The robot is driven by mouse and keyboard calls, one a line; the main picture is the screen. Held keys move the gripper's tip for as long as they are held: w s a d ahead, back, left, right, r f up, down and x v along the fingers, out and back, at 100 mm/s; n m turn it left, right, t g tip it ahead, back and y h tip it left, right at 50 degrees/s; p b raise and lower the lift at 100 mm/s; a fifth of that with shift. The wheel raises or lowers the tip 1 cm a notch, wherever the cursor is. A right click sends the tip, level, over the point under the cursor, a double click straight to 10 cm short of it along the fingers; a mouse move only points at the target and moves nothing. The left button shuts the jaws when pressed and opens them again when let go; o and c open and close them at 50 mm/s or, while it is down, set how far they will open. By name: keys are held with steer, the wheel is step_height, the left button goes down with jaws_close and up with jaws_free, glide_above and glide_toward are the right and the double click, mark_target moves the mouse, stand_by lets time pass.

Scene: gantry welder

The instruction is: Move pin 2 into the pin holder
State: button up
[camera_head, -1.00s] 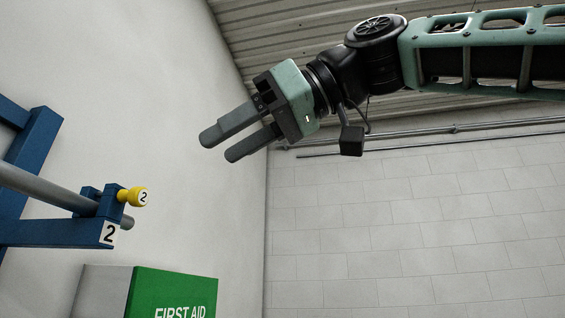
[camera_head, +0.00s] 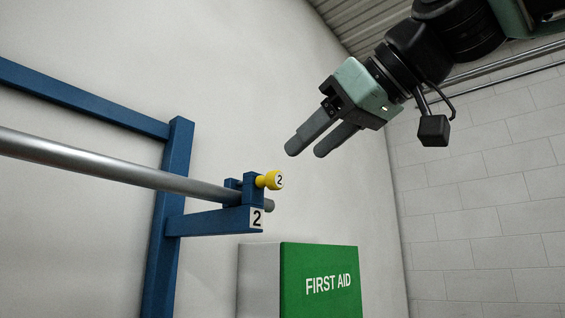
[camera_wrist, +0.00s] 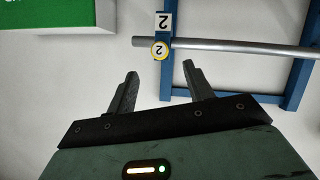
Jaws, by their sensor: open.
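Pin 2 is a yellow knob (camera_head: 270,180) with a "2" on its end. It sits in a blue bracket (camera_head: 222,221) labelled 2, beside the end of a grey bar (camera_head: 110,170). In the wrist view pin 2 (camera_wrist: 159,50) shows upside down, beyond and between the lines of my fingers. My gripper (camera_head: 306,149) is open and empty, above and to the right of the pin in the head view and apart from it. It also shows in the wrist view (camera_wrist: 160,72). I cannot identify a separate pin holder in these views.
A green and white first aid box (camera_head: 320,285) is below the bracket. The blue frame (camera_head: 172,215) stands at the left before a pale wall. The space between my gripper and the pin looks clear.

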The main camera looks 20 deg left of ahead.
steer(key=p+x, duration=0.2)
steer(key=x, duration=0.5)
steer(key=shift+w+a+f, duration=0.1)
steer(key=shift+w+a, duration=0.05)
steer(key=shift+a, duration=0.05)
jaws_close()
steer(key=b, duration=0.4)
glide_toward(279, 174)
steer(key=shift+w+a+f, duration=0.1)
steer(key=shift+w+f, duration=0.15)
steer(key=shift+f, duration=0.35)
steer(key=shift+w+a+f, duration=0.15)
steer(key=shift+w+f, duration=0.15)
steer(key=shift+f, duration=0.3)
steer(key=shift+w+a+f, duration=0.1)
steer(key=shift+w+f, duration=0.15)
steer(key=shift+f, duration=0.3)
steer(key=shift+f, duration=0.1)
